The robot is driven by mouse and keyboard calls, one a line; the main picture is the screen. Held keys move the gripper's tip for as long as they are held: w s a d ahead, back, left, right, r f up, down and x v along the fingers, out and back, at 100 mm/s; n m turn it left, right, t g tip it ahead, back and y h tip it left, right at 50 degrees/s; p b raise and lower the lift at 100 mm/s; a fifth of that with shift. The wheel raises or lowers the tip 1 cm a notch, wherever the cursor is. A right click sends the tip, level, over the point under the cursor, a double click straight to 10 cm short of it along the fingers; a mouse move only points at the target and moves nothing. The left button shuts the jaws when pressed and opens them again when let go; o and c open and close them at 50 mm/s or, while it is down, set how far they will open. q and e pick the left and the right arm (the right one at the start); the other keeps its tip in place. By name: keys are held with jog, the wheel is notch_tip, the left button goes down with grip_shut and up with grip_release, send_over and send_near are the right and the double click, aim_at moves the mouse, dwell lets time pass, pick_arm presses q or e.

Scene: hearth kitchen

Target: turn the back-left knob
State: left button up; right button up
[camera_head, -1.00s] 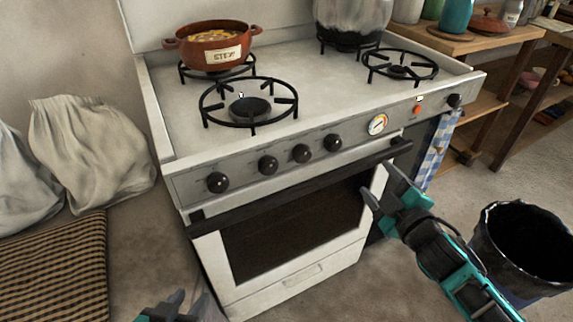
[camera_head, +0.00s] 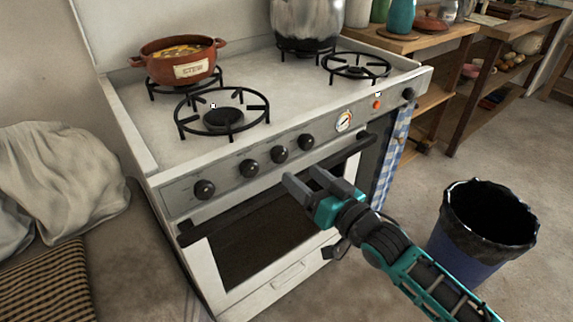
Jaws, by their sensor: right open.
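The white stove's front panel (camera_head: 228,188) carries a row of black knobs: a leftmost knob (camera_head: 204,189), a second knob (camera_head: 249,168), a third knob (camera_head: 279,155) and a fourth knob (camera_head: 306,141). A separate knob (camera_head: 408,94) sits at the panel's right end. No readable label shows which one is the back-left knob. My right gripper (camera_head: 301,174) is open and empty, in front of the oven door, just below the third and fourth knobs in the picture. It looks apart from them. My left gripper is out of view.
A stew pot (camera_head: 183,62) stands on the back-left burner and a metal pot (camera_head: 308,22) on the back-right one. The oven handle (camera_head: 225,214) runs below the knobs. A black-lined bin (camera_head: 487,225) stands at right; sacks (camera_head: 62,180) lie at left.

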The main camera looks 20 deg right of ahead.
aim_at(282, 160)
jog(key=b+x, duration=0.1)
jog(key=x, duration=0.5)
jog(key=shift+w+a, duration=0.1)
jog(key=shift+w, duration=0.25)
jog(key=c, duration=1.1)
